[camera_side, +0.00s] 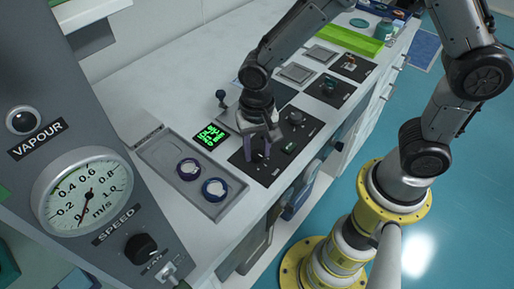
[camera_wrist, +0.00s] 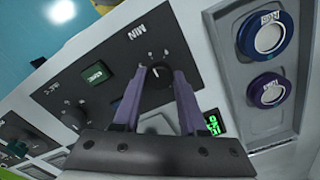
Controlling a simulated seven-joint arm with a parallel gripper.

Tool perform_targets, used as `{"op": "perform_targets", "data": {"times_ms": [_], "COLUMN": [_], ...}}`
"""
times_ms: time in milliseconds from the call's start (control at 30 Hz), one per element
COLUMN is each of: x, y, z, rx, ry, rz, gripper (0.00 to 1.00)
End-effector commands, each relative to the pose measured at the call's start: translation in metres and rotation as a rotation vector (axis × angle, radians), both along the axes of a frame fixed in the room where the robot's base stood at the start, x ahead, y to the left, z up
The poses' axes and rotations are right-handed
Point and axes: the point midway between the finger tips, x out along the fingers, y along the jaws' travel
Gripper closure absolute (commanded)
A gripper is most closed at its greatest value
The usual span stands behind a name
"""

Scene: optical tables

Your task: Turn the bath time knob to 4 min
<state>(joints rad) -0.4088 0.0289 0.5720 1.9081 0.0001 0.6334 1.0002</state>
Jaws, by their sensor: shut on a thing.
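The bath time knob (camera_wrist: 157,97) is a black dial with a white pointer mark, on a dark panel (camera_wrist: 115,45) with the label MIN. My gripper (camera_wrist: 157,88) has its two purple fingers on either side of this knob, shut on it. In the side view my gripper (camera_side: 260,152) reaches down to the near-left part of the same panel (camera_side: 265,172), and the fingers hide the knob there. The scale numbers around the knob are too small to read, so I cannot tell its setting.
A green display (camera_side: 212,132) stands to the left, near a grey tray (camera_side: 163,153) with two round blue-rimmed items (camera_side: 188,168). A gauge cabinet (camera_side: 90,110) fills the left foreground.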

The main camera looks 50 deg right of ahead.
Motion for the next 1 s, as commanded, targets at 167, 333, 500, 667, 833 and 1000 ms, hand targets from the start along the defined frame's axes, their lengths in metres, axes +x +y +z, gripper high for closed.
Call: {"op": "perform_targets", "data": {"times_ms": [167, 333, 500, 667, 833, 1000], "x": [0.002, 0.001, 0.001, 0.001, 0.002, 0.002], "y": [0.0, 0.0, 0.0, 0.0, 0.001, 0.001], "z": [0.002, 0.001, 0.001, 0.006, 0.03, 0.068], "rx": [0.002, 0.001, 0.001, 0.001, 0.003, 0.004], "ry": [-0.006, -0.003, -0.002, -0.003, -0.007, -0.009], "rz": [0.001, 0.001, 0.001, 0.001, 0.001, 0.001], "gripper": [0.49, 0.28, 0.28, 0.28, 0.28, 0.28]}}
